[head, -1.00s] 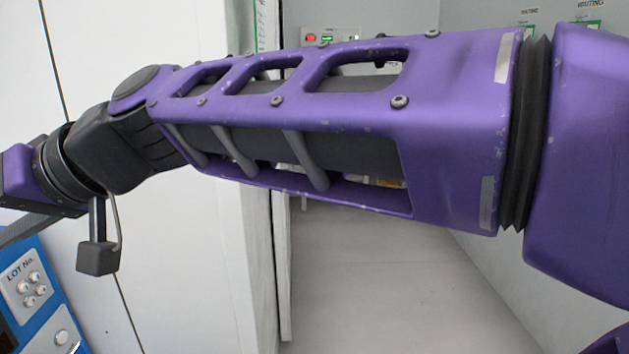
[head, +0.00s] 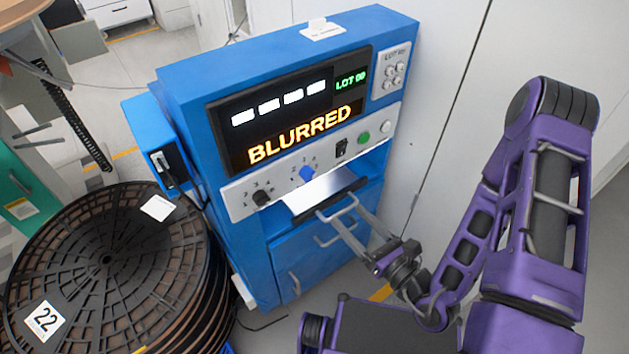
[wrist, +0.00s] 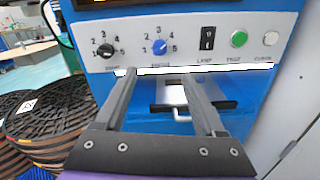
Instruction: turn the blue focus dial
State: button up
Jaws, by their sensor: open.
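The blue focus dial (head: 307,174) sits on the pale control strip of a blue machine (head: 300,215), below its screen. In the wrist view the blue dial (wrist: 159,46) is ringed by printed numbers; I cannot tell surely which number it points at. My gripper (head: 338,208) is open and empty, below and in front of the strip, apart from the dial. In the wrist view the dial shows above the gap between my fingertips (wrist: 160,76). The screen (head: 300,110) reads "BLURRED" in orange.
A black dial (wrist: 106,51) is left of the blue one. A black switch (wrist: 207,38), a green button (wrist: 239,38) and a white button (head: 385,126) are to the right. A tray (head: 325,190) juts out below the strip. Stacked reels (head: 110,255) stand at left.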

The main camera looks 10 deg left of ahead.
aim_at(311, 178)
jog(key=b+x, duration=0.1)
jog(key=x, duration=1.3)
jog(key=shift+b, duration=0.3)
grip_shut()
